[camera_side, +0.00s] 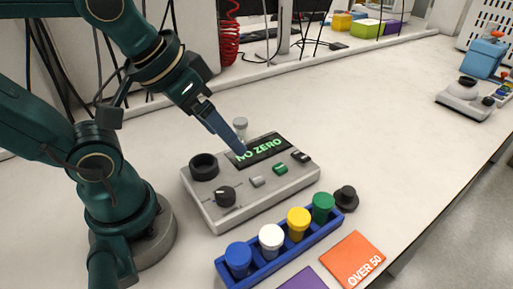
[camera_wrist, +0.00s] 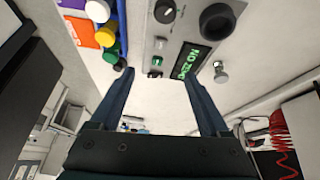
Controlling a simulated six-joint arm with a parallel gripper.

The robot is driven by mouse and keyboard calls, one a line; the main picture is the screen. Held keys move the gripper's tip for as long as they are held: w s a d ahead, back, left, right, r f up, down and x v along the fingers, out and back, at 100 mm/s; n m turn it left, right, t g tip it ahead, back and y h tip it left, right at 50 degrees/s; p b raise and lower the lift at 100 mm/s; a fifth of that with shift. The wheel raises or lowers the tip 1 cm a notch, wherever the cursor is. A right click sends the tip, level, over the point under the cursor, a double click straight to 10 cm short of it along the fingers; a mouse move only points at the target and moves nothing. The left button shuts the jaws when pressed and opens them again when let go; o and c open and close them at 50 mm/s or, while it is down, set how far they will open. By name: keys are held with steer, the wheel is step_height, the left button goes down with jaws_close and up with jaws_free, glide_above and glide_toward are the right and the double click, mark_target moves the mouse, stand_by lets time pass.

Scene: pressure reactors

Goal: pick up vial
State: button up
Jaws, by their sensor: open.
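Several vials stand upright in a blue rack (camera_side: 262,272) at the front: a blue-capped vial (camera_side: 238,259), a white-capped vial (camera_side: 271,239), a yellow-capped vial (camera_side: 299,222) and a green-capped vial (camera_side: 323,206). In the wrist view, the rack is at the upper left, with the yellow-capped vial (camera_wrist: 105,35) and green-capped vial (camera_wrist: 111,54) showing. My gripper (camera_side: 240,151) is above the back of the grey reactor box (camera_side: 222,209), away from the rack. In the wrist view, my gripper (camera_wrist: 158,73) is open, with nothing held between its fingers.
The box has a dark round socket (camera_side: 204,166), a knob and a display (camera_side: 261,151) reading "NO ZERO". A small grey knob-like piece (camera_side: 240,124) stands behind it. A black piece (camera_side: 346,197) stands beside the rack, near an orange card (camera_side: 352,259).

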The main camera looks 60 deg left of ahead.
mark_target(272, 234)
steer(key=d+f+m+g, duration=0.1)
steer(key=d+f+g, duration=0.1)
steer(key=d+f, duration=0.1)
steer(key=w+d+f+m+g, duration=0.1)
steer(key=d+f, duration=0.2)
steer(key=d, duration=0.2)
steer(key=d+f+m+g, duration=0.1)
steer(key=d+f+g, duration=0.1)
steer(key=d+f, duration=0.1)
steer(key=shift+w+d+g, duration=0.3)
steer(key=shift+d, duration=0.2)
steer(key=shift+s+f, duration=0.1)
steer(key=shift+f, duration=2.35)
jaws_close()
